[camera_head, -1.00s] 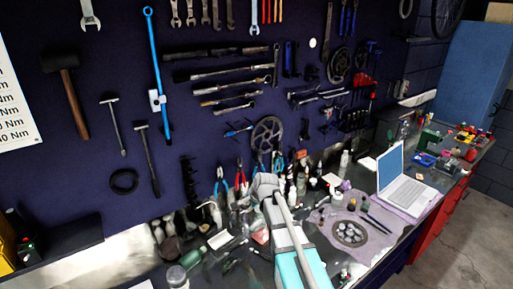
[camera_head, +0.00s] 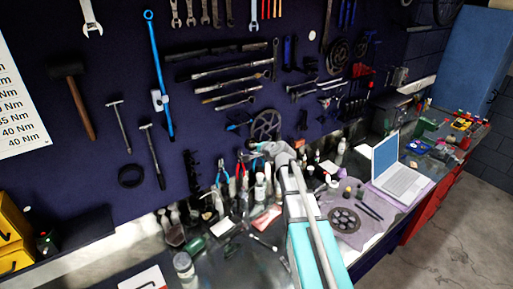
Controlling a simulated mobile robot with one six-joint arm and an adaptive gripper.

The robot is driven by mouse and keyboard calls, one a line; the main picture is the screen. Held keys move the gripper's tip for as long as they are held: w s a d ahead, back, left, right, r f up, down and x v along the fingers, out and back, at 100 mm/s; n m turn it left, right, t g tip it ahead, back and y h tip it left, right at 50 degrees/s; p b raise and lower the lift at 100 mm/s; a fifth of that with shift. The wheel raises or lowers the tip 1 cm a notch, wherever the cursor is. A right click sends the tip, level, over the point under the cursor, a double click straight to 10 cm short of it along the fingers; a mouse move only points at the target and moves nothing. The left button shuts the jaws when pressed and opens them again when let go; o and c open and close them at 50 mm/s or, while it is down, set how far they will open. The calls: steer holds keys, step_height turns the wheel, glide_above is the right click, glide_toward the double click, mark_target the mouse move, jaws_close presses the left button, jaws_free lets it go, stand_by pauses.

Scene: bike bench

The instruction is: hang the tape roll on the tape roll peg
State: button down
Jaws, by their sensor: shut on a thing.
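My gripper (camera_head: 256,148) is at the end of my grey and teal arm, pointing left in front of the lower pegboard, beside the pliers. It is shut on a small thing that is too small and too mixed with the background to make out. I cannot tell for sure whether this is the tape roll. A black ring (camera_head: 131,176) hangs flat on the dark wall at the left, below the hammers, well away from my gripper. I cannot make out which peg is the tape roll peg.
A chainring (camera_head: 266,125) and pliers (camera_head: 222,176) hang close to my gripper. Bottles and small tools crowd the bench below. A laptop (camera_head: 399,170) and a mat (camera_head: 366,227) with dark discs lie to the right. The wall around the black ring is fairly clear.

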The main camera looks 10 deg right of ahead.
steer(key=shift+w+a, duration=0.1)
steer(key=shift+w, duration=0.2)
steer(key=w+a, duration=0.2)
steer(key=w, duration=0.4)
steer(key=shift+w+a+f+b, duration=0.25)
steer(key=shift+a+f+b, duration=0.1)
steer(key=shift+f+b, duration=0.1)
stand_by(1.0)
steer(key=shift+w, duration=0.1)
